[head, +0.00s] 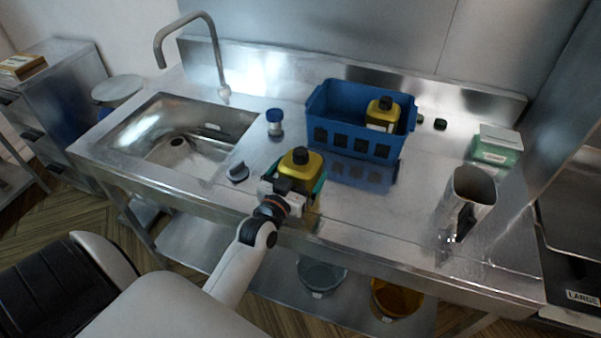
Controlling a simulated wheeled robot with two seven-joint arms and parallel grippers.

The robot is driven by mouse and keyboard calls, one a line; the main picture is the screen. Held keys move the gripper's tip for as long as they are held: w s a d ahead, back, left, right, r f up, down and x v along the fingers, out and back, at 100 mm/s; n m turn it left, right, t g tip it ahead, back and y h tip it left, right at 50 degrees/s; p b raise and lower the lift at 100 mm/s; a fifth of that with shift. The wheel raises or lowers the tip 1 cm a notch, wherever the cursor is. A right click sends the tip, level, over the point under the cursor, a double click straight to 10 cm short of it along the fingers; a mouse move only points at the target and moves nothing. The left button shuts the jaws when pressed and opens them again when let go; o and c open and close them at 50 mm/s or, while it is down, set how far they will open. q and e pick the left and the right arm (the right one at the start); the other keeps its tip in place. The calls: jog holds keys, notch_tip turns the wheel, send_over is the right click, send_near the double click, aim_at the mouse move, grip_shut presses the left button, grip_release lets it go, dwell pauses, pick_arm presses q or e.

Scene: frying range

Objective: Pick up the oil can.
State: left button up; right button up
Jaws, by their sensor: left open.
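A yellow oil can (301,161) with a black cap stands near the front edge of the steel counter. My left gripper (296,182) is at the can from the near side, its fingers on either side of the can's body. The gripper is open. The lower part of the can is partly hidden by the gripper. A second, similar yellow can (382,114) with a black cap stands in the blue crate (349,145). My right gripper does not show.
A sink (190,137) with a tall faucet lies at the left. A blue-capped jar (274,123) and a dark knob-like item (237,172) stand near it. A metal container (467,198) and a green-white box (497,147) stand at the right. The counter front between can and container is clear.

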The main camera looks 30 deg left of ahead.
aim_at(301, 151)
pick_arm(q)
jog(key=shift+w+a, duration=0.1)
jog(key=shift+w, duration=0.5)
jog(key=c, duration=1.1)
notch_tip(301, 151, up, 10)
jog(key=shift+r, duration=0.1)
